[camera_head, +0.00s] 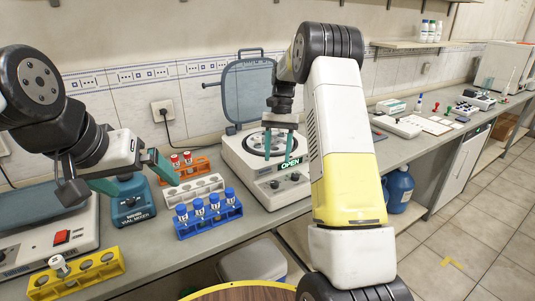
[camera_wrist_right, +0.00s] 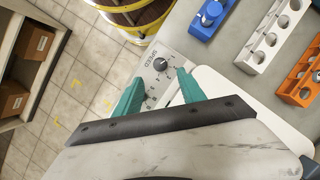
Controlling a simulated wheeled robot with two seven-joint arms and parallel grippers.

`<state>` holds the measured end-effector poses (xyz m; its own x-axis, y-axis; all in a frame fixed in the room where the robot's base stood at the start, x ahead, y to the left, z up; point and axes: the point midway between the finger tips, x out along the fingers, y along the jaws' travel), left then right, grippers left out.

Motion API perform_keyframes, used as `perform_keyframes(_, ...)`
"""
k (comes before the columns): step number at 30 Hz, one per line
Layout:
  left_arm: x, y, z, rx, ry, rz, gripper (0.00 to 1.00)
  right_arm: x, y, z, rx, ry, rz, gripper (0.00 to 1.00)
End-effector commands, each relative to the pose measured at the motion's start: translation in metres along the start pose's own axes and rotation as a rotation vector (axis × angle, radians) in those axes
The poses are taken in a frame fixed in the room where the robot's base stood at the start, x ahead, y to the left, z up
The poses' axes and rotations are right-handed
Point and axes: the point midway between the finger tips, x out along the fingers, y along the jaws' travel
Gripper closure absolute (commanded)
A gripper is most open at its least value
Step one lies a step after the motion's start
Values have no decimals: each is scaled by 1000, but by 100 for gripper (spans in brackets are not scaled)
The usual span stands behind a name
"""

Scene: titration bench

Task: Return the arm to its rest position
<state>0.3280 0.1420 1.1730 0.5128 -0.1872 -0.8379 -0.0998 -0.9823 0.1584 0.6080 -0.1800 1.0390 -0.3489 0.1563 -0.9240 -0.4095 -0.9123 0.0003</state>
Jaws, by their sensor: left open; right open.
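My right arm (camera_head: 345,140) reaches up and bends over the bench at the centre of the head view. My right gripper (camera_head: 278,147) hangs fingers-down over the open centrifuge (camera_head: 245,168), whose display reads OPEN. In the right wrist view its teal fingers (camera_wrist_right: 160,93) are apart with nothing between them, and the centrifuge's speed knob (camera_wrist_right: 160,65) shows beyond them. My left gripper (camera_head: 116,178) is open and empty at the left, its fingers spread on either side of the blue vial mixer (camera_head: 133,205) in the picture. Whether it touches the mixer is unclear.
Blue rack (camera_head: 208,222) with several blue-capped vials, white rack (camera_head: 193,191) and orange rack (camera_head: 196,172) with red-capped vials stand left of the centrifuge. A yellow rack (camera_head: 98,276) holds a vial at front left. A blue jug (camera_head: 398,190) stands below the bench.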

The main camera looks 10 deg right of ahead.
Motion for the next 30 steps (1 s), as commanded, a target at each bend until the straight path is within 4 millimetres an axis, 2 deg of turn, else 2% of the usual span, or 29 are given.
perform_keyframes(5, 0, 0, 0, 0, 0, 0, 0, -2, 0, 2, -3, 6, -3, 53)
perform_keyframes(8, 0, 0, 0, 0, 0, 0, 0, -14, 2, 13, -20, 36, -19, 53)
perform_keyframes(10, 0, 0, 0, 0, 0, 0, 0, -26, 6, 28, -43, 75, -37, 53)
perform_keyframes(15, 0, 0, 0, 0, 0, 0, 0, -59, 17, 84, -131, 211, -94, 53)
perform_keyframes(20, 0, 0, 0, 0, 0, 0, 0, -75, 30, 140, -221, 352, -139, 53)
perform_keyframes(26, 0, 0, 0, 0, 0, 0, 0, -75, 49, 207, -330, 534, -181, 53)
perform_keyframes(30, 0, 0, 0, 0, 0, 0, 0, -61, 61, 249, -407, 662, -197, 53)
